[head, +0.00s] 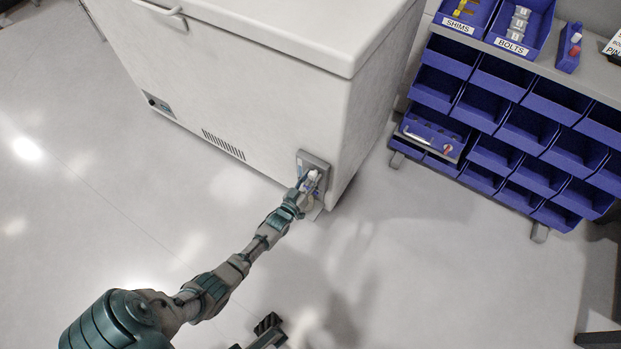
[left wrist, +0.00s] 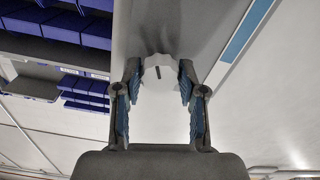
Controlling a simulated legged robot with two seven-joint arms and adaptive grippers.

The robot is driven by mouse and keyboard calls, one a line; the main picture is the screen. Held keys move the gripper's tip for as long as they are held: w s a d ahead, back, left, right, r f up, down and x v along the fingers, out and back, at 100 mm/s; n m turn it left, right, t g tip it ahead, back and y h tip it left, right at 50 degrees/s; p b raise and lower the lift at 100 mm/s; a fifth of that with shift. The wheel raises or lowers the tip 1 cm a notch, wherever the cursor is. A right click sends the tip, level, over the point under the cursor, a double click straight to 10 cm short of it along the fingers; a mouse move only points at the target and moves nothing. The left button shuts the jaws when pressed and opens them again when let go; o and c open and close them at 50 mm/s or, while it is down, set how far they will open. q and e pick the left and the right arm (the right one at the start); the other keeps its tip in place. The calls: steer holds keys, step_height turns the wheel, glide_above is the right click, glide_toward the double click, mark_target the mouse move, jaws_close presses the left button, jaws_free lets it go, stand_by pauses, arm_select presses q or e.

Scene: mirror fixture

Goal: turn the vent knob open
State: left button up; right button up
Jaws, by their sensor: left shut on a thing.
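The vent knob (head: 313,175) is a small white knob on a grey plate (head: 316,159) low on the white chest freezer's front, near its right corner. My left gripper (head: 307,184) is at the knob and partly covers it. In the left wrist view, the fingers of my left gripper (left wrist: 160,88) stand on both sides of the pale knob (left wrist: 163,108), which has a short dark mark. My left gripper is shut on the knob. Part of my right gripper (head: 268,328) seems to show at the bottom edge, away from the freezer; its jaw state is unclear.
The white freezer (head: 250,90) fills the upper middle. To its right stands a wheeled rack of blue bins (head: 500,130), with bins labelled SHIMS (head: 462,14) and BOLTS (head: 518,30) on top. The pale floor (head: 420,260) in front is mostly clear.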

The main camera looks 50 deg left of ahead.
arm_select(q)
steer(key=shift+s+d+f+m, duration=0.15)
steer(key=shift+f+m, duration=0.1)
steer(key=shift+m, duration=0.6)
steer(key=shift+d+f+m, duration=0.1)
steer(key=shift+f+m, duration=0.15)
steer(key=shift+m, duration=0.6)
steer(key=o, duration=1.1)
steer(key=shift+o, duration=0.2)
steer(key=shift+a+r, duration=0.15)
steer(key=shift+r, duration=0.1)
steer(key=v, duration=1.1)
steer(key=shift+s, duration=0.4)
steer(key=shift+f, duration=0.15)
